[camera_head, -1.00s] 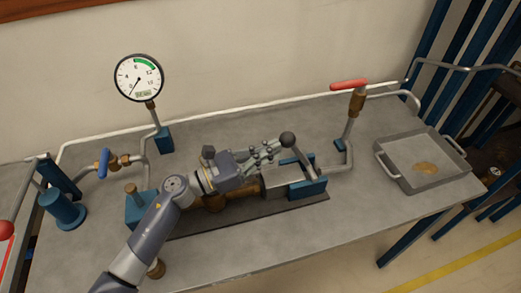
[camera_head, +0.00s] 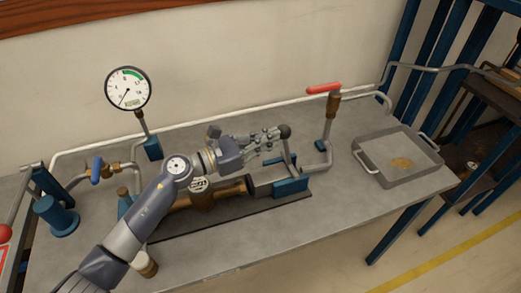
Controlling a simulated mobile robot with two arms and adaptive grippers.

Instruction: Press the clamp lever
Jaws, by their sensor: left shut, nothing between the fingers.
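The clamp lever (camera_head: 287,147) is a grey arm with a dark ball knob (camera_head: 284,131) on top. It stands upright from the blue clamp base (camera_head: 291,187) at the right end of the bench fixture. My left gripper (camera_head: 275,137) is shut and empty, with its fingertips right beside the knob on its left side. I cannot tell whether they touch it. A brass meter (camera_head: 200,193) lies in line with the clamp, partly hidden by my left arm. My right gripper is not in view.
A pressure gauge (camera_head: 128,88) stands at the back left. A red-handled valve (camera_head: 324,89) rises behind the clamp to the right. A blue-handled valve (camera_head: 97,170) is at the left. A grey tray (camera_head: 396,180) sits at the right; the bench front is clear.

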